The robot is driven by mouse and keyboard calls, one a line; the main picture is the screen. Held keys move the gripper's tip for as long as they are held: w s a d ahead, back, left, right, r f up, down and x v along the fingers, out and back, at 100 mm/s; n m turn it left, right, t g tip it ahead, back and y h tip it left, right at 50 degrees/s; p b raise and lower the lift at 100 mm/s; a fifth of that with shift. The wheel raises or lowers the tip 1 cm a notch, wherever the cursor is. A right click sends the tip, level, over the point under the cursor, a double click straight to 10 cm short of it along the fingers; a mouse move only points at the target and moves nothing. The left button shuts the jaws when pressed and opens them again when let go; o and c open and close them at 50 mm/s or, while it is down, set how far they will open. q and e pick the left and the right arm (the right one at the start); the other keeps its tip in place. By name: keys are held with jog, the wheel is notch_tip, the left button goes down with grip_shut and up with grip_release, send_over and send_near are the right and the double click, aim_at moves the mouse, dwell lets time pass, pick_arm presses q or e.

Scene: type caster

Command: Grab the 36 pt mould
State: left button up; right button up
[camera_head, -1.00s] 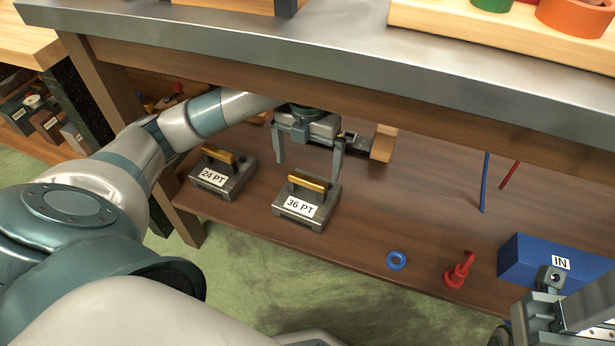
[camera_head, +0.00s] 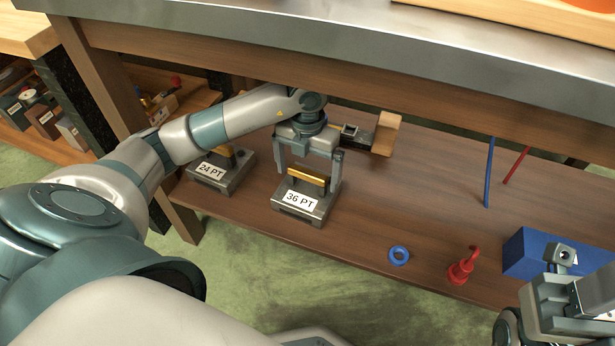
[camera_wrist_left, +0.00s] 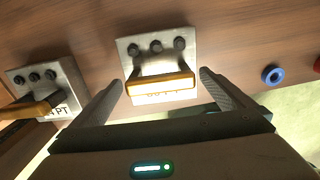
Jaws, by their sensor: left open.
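The 36 pt mould (camera_head: 303,204) is a grey metal block with a brass-coloured handle and a white "36 PT" label, resting on the lower wooden shelf. It also shows in the left wrist view (camera_wrist_left: 160,50), its handle lying between the fingers. My left gripper (camera_head: 309,172) is open, with its fingers on either side of the mould's handle; I cannot tell whether they touch it. The fingers also show in the left wrist view (camera_wrist_left: 163,90). My right gripper (camera_head: 560,290) is partly in view at the lower right; its jaws are unclear.
A similar 24 PT mould (camera_head: 218,174) stands to the left, under my left forearm. A blue ring (camera_head: 398,255), a red object (camera_head: 463,267) and a blue box (camera_head: 535,252) sit to the right. The workbench top (camera_head: 330,60) overhangs the shelf.

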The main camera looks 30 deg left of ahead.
pick_arm(q)
jog(key=shift+f, duration=0.35)
jog(key=shift+c, duration=0.3)
jog(key=shift+w+r, duration=0.1)
jog(key=c, duration=2)
